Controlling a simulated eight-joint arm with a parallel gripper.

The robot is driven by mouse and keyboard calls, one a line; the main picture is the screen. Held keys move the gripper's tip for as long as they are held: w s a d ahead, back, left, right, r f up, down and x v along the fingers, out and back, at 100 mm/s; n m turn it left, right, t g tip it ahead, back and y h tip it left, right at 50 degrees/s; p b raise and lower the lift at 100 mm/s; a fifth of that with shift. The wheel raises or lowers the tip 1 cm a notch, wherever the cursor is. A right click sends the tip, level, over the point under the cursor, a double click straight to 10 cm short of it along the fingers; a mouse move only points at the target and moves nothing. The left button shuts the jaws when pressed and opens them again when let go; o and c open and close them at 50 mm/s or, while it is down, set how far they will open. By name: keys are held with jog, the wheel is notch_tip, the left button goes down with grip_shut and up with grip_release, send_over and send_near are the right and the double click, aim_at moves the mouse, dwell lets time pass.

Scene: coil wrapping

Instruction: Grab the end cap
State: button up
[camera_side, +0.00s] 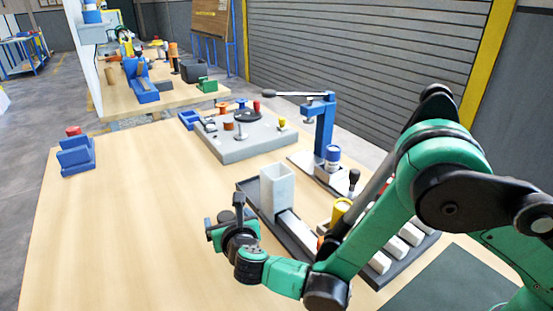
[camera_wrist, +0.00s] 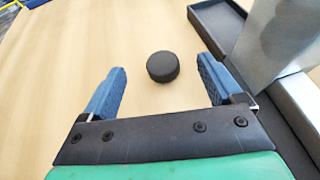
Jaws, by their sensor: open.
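The end cap (camera_wrist: 162,67) looks like a small round black disc lying flat on the light wooden table in the wrist view. My gripper (camera_wrist: 160,75) is open, with one blue finger on each side of the cap in that picture. The cap shows between the fingertips, with bare table visible on both sides; neither finger touches it. How high the fingers are above the table is hard to tell. In the side view my gripper (camera_side: 222,226) is low over the table, left of the dark tray. I cannot make out the cap there; it is probably hidden by the gripper.
A dark tray (camera_side: 248,184) with a tall pale box (camera_side: 277,188) stands close to the right; the box also shows in the wrist view (camera_wrist: 285,35). Behind are a blue press (camera_side: 324,125) and a grey fixture plate (camera_side: 240,146). A blue stand (camera_side: 76,156) is at far left.

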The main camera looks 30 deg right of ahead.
aim_at(226, 216)
jog(key=shift+f, duration=0.45)
jog(key=shift+w+d+f, duration=0.1)
jog(key=shift+w+f, duration=0.1)
jog(key=shift+w, duration=0.1)
jog(key=x, duration=0.5)
grip_shut()
